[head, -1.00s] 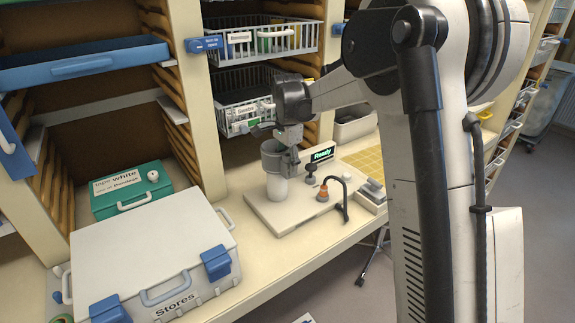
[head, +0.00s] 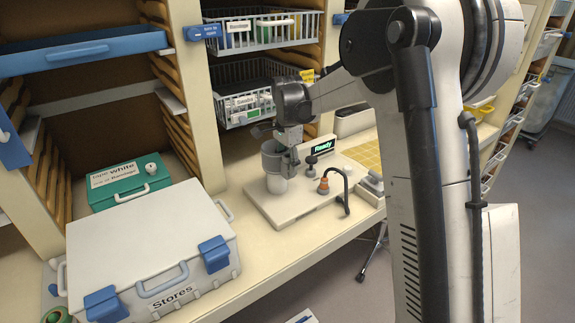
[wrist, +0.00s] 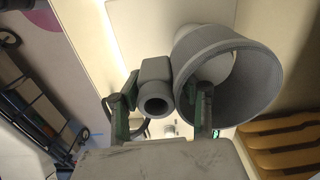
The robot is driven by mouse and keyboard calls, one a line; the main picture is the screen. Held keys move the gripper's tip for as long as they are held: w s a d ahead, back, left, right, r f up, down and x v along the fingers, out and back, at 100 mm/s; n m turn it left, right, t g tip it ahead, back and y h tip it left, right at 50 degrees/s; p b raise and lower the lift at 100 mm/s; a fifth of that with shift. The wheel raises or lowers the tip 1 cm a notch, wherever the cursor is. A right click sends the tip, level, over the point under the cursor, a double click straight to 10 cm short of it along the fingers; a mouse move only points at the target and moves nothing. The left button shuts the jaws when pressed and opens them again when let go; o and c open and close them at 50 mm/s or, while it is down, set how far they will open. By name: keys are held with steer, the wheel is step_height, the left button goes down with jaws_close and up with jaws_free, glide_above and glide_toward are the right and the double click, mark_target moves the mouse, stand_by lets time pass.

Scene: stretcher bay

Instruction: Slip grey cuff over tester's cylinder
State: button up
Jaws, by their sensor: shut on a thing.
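The grey cuff (head: 271,160) is a wide open ring with a short grey tube at its side. My gripper (head: 291,150) is shut on the cuff, at the tube; its green fingers (wrist: 162,108) stand either side of the tube in the wrist view. The tester's white cylinder (head: 277,184) shows directly below the cuff in the head view, only its lower part visible. In the wrist view the cuff (wrist: 262,85) looks upright, with something white inside its opening. The cuff appears to be around the cylinder's upper part; contact cannot be told.
The tester's base (head: 288,211) carries a display reading "Ready" (head: 321,145), a dark knob, and an orange-and-black fitting with a bent hose (head: 346,190). A white Stores case (head: 145,235) and a green box (head: 125,185) stand left. Wire baskets (head: 245,95) hang behind.

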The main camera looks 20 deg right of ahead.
steer(key=shift+r, duration=0.15)
steer(key=shift+r+p, duration=0.3)
steer(key=shift+r, duration=0.4)
steer(key=shift+f+b, duration=0.1)
steer(key=shift+b, duration=0.25)
stand_by(1.2)
steer(key=shift+f+b, duration=0.6)
steer(key=shift+f, duration=0.25)
steer(key=shift+r, duration=0.15)
steer(key=shift+r+p, duration=0.4)
steer(key=shift+r, duration=0.35)
stand_by(1.0)
steer(key=shift+f+b, duration=0.15)
steer(key=shift+b, duration=0.25)
